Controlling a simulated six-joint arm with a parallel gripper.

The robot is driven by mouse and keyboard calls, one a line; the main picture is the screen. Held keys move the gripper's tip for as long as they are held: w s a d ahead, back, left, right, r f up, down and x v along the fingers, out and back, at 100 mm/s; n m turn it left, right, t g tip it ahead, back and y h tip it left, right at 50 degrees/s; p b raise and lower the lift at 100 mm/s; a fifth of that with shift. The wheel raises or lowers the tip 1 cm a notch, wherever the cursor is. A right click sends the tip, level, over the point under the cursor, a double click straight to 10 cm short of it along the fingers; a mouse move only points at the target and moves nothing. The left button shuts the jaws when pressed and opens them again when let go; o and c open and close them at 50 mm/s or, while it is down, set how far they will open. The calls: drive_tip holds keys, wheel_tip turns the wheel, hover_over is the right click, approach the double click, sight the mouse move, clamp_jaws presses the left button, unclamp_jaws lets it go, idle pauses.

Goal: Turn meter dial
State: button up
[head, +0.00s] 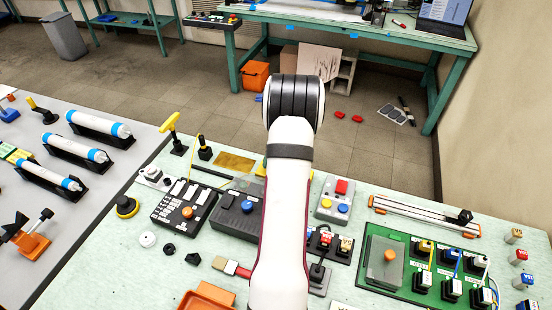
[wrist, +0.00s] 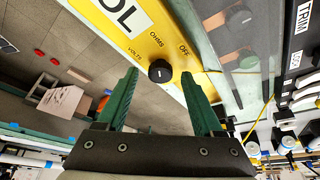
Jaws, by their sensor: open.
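The meter is a yellow box (wrist: 150,40) in the wrist view, with a white label and the words VOLTS, OHMS and OFF. Its dial is a round black knob (wrist: 160,71) with a light pointer mark, near the box's lower edge in the picture. My gripper (wrist: 160,76) is open, its green fingers apart with one tip on each side of the dial. The dial appears between the tips; whether they touch it, I cannot tell. In the head view my arm hides the gripper and most or all of the meter.
In the head view a black button box (head: 184,206), a grey button box (head: 334,201) and a green board (head: 402,263) stand on the pale bench. An orange tray (head: 207,297) lies at the front.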

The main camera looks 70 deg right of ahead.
clamp_jaws()
idle(0.3)
drive_tip(key=m, duration=0.2)
drive_tip(key=m+g+h, duration=0.1)
drive_tip(key=m, duration=0.1)
drive_tip(key=m+g, duration=0.1)
drive_tip(key=m, duration=0.1)
drive_tip(key=shift+w+a, duration=0.2)
drive_tip(key=shift+w, duration=0.05)
drive_tip(key=m+g, duration=0.1)
drive_tip(key=m, duration=0.2)
drive_tip(key=m+g, duration=0.1)
drive_tip(key=m, duration=0.1)
drive_tip(key=shift+w+m, duration=0.2)
drive_tip(key=shift+m, duration=0.2)
idle(0.5)
